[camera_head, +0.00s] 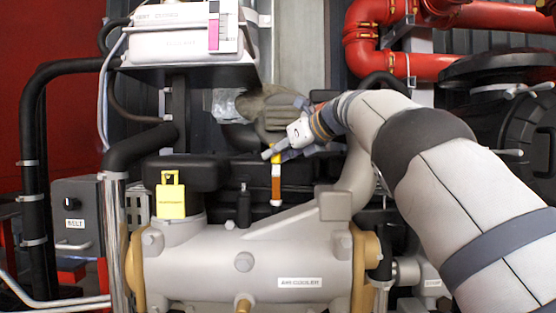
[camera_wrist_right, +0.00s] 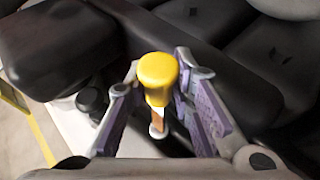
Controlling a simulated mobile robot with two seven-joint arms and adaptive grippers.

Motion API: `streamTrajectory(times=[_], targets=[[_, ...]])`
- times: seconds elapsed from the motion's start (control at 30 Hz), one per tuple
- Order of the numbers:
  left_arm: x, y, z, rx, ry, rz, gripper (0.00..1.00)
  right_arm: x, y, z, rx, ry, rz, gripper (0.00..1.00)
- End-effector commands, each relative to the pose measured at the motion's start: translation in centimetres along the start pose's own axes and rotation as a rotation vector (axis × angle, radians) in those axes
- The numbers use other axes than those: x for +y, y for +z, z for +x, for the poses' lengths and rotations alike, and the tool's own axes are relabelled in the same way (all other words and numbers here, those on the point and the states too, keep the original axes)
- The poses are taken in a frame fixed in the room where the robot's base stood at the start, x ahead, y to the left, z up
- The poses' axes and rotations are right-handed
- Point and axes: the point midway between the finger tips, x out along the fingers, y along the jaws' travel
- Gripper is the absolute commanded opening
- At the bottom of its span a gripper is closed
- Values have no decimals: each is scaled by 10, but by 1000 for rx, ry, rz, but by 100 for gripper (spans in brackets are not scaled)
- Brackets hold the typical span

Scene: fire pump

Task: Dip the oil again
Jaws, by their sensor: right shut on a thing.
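My right gripper (camera_head: 278,156) reaches in from the right, above the engine behind the air cooler. It is shut on the yellow-handled dipstick (camera_head: 276,183). In the head view the yellow handle shows at the fingertips, with an orange-brown stick below it. In the right wrist view the yellow knob (camera_wrist_right: 157,74) sits between the two purple-padded fingers of the gripper (camera_wrist_right: 156,98). My left gripper is in neither view.
The grey air cooler (camera_head: 230,263) lies in front, with a yellow tag or cap (camera_head: 170,197) on its left. A white tank (camera_head: 180,45) hangs above left. Red pipes (camera_head: 430,66) and a black round housing (camera_head: 500,125) stand on the right. A dark engine cover (camera_wrist_right: 58,45) is close to the gripper.

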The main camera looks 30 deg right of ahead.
Motion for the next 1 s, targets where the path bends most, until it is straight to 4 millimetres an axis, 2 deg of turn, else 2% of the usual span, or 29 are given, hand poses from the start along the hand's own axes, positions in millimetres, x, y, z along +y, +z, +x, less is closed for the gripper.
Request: streamTrajectory(times=[0.03, 0.1, 0.13, 0.2, 0.47, 0.57, 0.67, 0.9, 1.0], targets=[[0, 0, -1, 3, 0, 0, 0, 1, 7, -4, -15, -2, -4, 0], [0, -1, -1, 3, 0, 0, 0, 1, 7, -4, -16, -2, -5, 0], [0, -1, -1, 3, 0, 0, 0, 1, 8, -4, -17, -2, -5, 27], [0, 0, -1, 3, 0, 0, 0, 2, 8, -4, -17, -2, -5, 40], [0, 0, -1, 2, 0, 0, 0, 1, 5, -3, -11, -1, -4, 40], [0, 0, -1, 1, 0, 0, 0, 1, 5, -9, -11, -2, -2, 40], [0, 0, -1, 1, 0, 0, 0, 2, 6, -30, -13, -2, -2, 40], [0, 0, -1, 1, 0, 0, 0, 1, 6, -95, -15, -3, -3, 40], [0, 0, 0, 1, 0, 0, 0, 2, 5, -112, -14, -2, -5, 40]])
